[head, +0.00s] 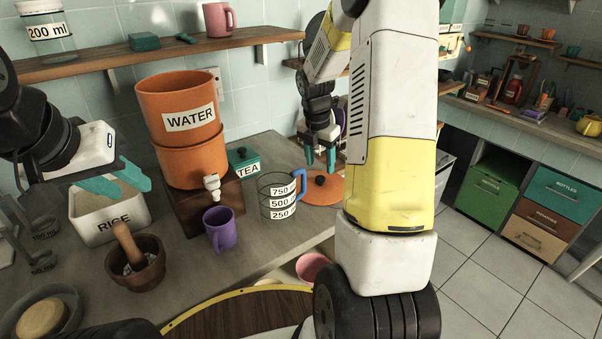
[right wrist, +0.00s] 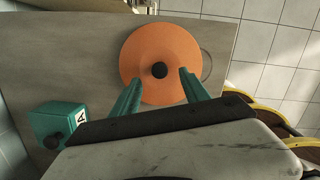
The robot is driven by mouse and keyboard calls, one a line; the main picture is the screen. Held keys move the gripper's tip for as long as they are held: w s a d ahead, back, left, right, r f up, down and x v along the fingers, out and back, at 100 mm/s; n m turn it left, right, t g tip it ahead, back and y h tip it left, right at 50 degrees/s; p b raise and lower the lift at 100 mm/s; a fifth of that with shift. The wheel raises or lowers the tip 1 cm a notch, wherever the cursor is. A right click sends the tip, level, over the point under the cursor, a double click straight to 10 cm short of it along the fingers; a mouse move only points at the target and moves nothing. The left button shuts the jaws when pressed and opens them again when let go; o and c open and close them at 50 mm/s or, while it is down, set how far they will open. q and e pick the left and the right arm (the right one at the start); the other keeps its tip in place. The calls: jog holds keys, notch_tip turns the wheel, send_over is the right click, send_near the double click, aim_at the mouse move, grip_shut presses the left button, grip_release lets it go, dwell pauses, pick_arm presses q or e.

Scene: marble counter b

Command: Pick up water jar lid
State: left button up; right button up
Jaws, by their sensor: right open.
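The water jar lid (head: 323,193) is a round orange disc with a black knob. It lies on the counter right of the measuring jug, partly hidden by my right arm in the head view. The orange water jar (head: 178,100) stands open-topped on a wooden stand. My left gripper (head: 122,186) hangs at the left near the rice box, its teal fingers apart.
A teal tea box (head: 244,163) and a clear measuring jug (head: 277,198) stand left of the lid. A purple mug (head: 219,230) is under the jar's tap. A mortar with pestle (head: 135,262) sits at the front left. The counter edge runs close by the lid.

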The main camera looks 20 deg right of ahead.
aim_at(320, 177)
jog(key=f, duration=0.5)
jog(key=shift+w+d, duration=0.2)
jog(key=shift+w, duration=0.05)
grip_shut()
